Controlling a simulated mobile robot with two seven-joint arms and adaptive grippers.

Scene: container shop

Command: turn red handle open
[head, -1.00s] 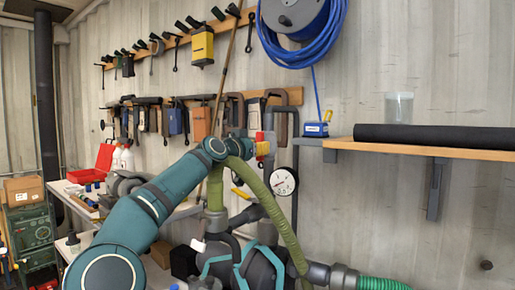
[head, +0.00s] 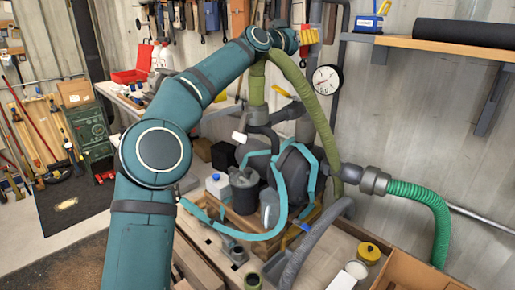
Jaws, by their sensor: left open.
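My left arm reaches up from the bottom left to the green pipework by the wall. My left gripper (head: 308,36) is at its far end, beside the top of the green pipe. It is open. A small red part (head: 303,28) shows right at the gripper and looks like the red handle. It is small and partly covered, so I cannot tell its angle or whether the fingers touch it. My right gripper is not in view.
A round white gauge (head: 326,80) is right of the pipe. A yellow lever (head: 285,90) sits lower on the pipework. A green hose (head: 425,200) runs right. A wooden shelf (head: 450,47) juts from the wall. A red box (head: 130,76) stands on the left bench.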

